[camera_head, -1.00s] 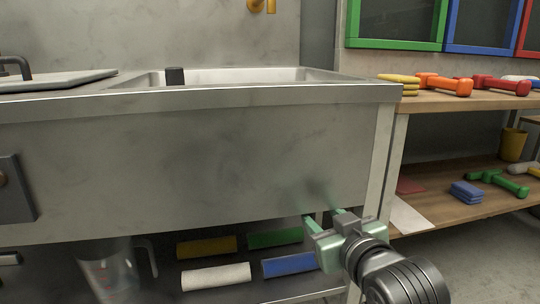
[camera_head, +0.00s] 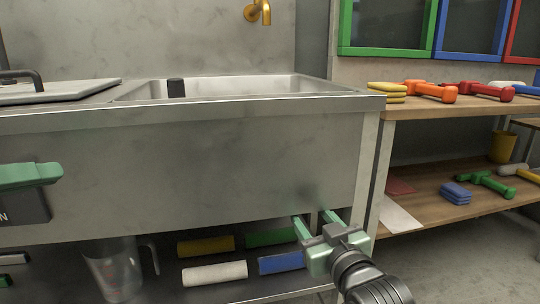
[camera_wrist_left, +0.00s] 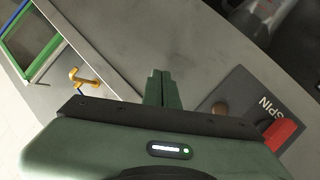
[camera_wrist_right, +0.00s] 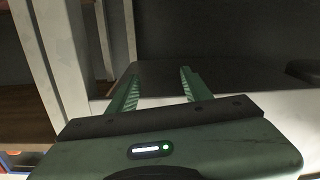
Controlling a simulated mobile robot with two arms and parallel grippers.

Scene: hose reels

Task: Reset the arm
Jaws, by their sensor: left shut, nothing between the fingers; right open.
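My left gripper (camera_head: 58,172) shows as green fingers at the left edge of the head view. It is shut and empty, in front of a dark panel (camera_head: 25,210) on the sink's front. My right gripper (camera_head: 316,217) is open and empty, low by the right end of the sink front. In the right wrist view its fingers (camera_wrist_right: 158,75) stand apart with nothing between them.
The metal sink (camera_head: 200,165) fills the middle. A wooden shelf (camera_head: 450,205) with dumbbells and blue blocks (camera_head: 455,193) stands to the right. A brass tap (camera_head: 259,12) is above.

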